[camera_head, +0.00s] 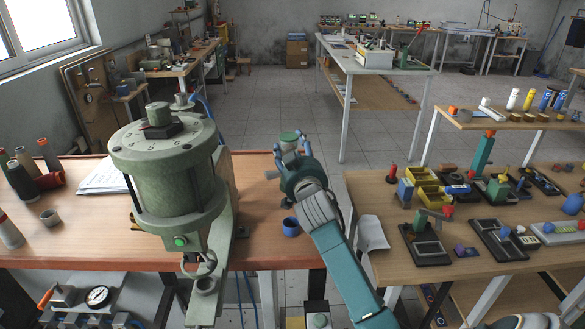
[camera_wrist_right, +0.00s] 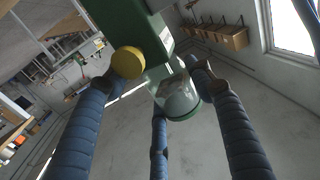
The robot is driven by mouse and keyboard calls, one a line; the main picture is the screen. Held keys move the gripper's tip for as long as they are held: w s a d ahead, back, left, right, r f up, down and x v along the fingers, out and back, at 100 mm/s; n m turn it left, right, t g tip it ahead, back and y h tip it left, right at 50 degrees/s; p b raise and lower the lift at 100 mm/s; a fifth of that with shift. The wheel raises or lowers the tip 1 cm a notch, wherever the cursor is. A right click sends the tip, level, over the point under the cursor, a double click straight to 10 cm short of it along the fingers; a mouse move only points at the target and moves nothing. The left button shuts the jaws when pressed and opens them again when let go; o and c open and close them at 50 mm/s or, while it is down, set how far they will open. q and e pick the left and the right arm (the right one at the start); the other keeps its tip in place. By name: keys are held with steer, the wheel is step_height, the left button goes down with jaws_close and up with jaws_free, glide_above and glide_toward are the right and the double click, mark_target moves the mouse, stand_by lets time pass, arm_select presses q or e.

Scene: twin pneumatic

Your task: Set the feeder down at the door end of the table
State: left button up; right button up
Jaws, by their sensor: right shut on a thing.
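In the right wrist view, the fingers (camera_wrist_right: 160,110) surround a green body (camera_wrist_right: 118,22) with a yellow knob (camera_wrist_right: 128,62) and a grey rounded end (camera_wrist_right: 178,97). Most of the held thing is hidden by the fingers in the head view. My left gripper is not in view.
The large green machine (camera_head: 168,170) stands on the left table. A blue cup (camera_head: 291,227) is near that table's right edge. The right table (camera_head: 385,200) holds yellow bins (camera_head: 425,195) and several fixtures.

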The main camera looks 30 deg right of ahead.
steer(key=shift+f, duration=3.05)
steer(key=o, duration=1.4)
steer(key=b+v, duration=0.2)
steer(key=v, duration=1)
steer(key=shift+s, duration=0.1)
